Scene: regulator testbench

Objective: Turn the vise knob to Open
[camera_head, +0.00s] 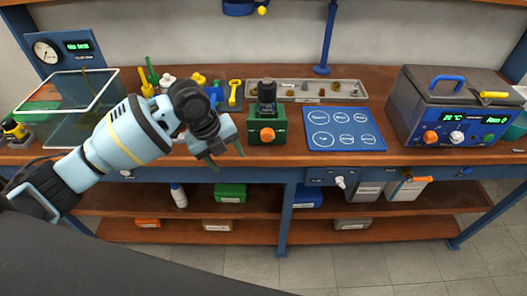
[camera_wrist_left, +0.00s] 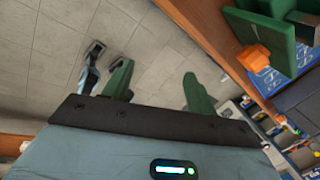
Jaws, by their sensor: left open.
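The vise (camera_head: 267,118) is a green block with a dark part on top, standing near the front edge of the bench. Its orange knob (camera_head: 267,134) faces the front. In the left wrist view the knob (camera_wrist_left: 254,57) shows at the upper right, on the green vise (camera_wrist_left: 278,32). My left gripper (camera_head: 226,157) has green fingers and is open and empty. It hangs in front of the bench edge, left of the knob and a little lower, apart from it. In the left wrist view its fingers (camera_wrist_left: 160,85) are spread. The knob's marking cannot be read. My right gripper is not in view.
A blue mat (camera_head: 345,145) with white outlines lies right of the vise. A metal tray (camera_head: 305,90) with small parts lies behind. A grey-blue bath unit (camera_head: 450,105) with knobs stands at the right. Screwdrivers and other tools (camera_head: 150,80) stand behind my left arm.

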